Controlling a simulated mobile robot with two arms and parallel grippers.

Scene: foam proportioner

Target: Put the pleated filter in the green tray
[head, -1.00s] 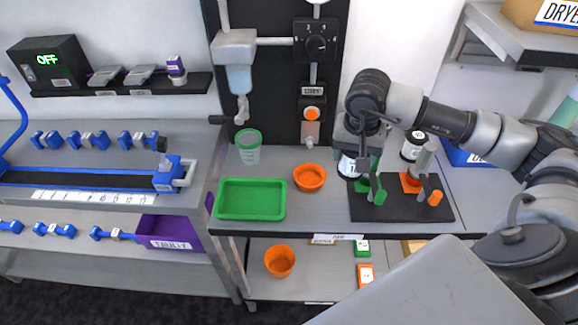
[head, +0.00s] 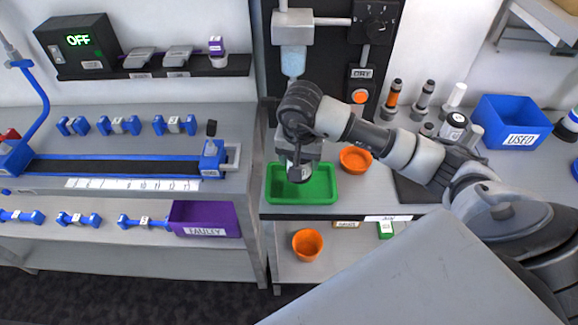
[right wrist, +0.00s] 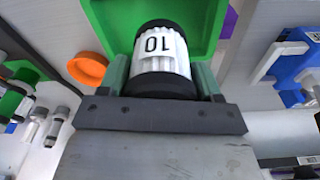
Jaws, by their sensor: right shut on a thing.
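The pleated filter (right wrist: 158,52), white ribbed with black ends and a label "10", is between the two fingers of my right gripper (right wrist: 162,80), which is shut on it. In the head view my right gripper (head: 299,176) points down over the green tray (head: 326,194), and the filter is mostly hidden there by the gripper. In the right wrist view the green tray (right wrist: 112,22) lies beyond the filter. I cannot tell whether the filter touches the tray floor. The tray's inside shows nothing else. My left gripper is not in view.
An orange bowl (head: 356,160) stands just right of the tray. Farther right are a dark mat (head: 412,192), several upright cylinders and a blue "USED" bin (head: 513,122). A purple "FAULTY" bin (head: 205,219) is on the lower shelf at left.

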